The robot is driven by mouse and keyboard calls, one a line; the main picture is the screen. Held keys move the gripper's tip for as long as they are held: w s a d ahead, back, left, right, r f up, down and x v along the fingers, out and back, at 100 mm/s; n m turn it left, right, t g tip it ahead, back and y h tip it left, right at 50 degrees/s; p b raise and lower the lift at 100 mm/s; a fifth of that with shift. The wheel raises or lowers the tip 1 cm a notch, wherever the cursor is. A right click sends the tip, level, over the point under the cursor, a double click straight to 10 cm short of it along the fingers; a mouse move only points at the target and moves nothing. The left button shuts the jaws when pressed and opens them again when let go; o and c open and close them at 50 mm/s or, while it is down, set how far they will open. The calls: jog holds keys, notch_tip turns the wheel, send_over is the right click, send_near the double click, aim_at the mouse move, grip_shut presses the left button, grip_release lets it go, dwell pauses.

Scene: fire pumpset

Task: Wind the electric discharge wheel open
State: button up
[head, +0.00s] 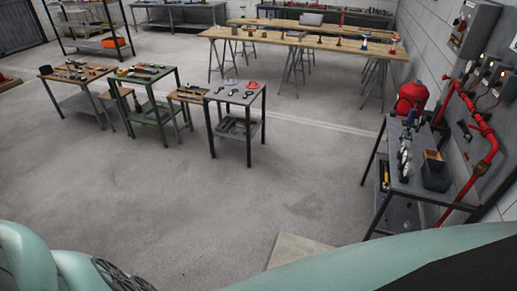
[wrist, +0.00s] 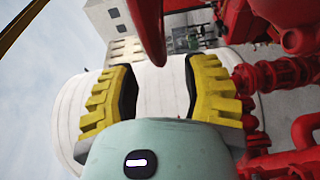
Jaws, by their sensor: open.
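My gripper (wrist: 160,74) is open in the wrist view, with yellow ribbed pads on both fingers and nothing between them. A smooth red curved bar (wrist: 149,30) hangs down from the top edge, just beyond the gap between the fingertips. It may be part of a wheel rim, but I cannot tell. Red pipework (wrist: 285,75) with flanges and bolts fills the right side, close to the right finger. I cannot make out which part is the electric discharge wheel.
A large white rounded body (wrist: 160,85) lies behind the fingers. In the head view, a red pipe (head: 487,150) runs along the right wall beside a grey bench (head: 405,185). Small tables with tools stand at left, including a green one (head: 148,111). The middle floor is clear.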

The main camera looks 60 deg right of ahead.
jog(key=shift+p+x, duration=0.9)
jog(key=shift+x, duration=1.15)
jog(key=shift+d, duration=0.15)
grip_shut()
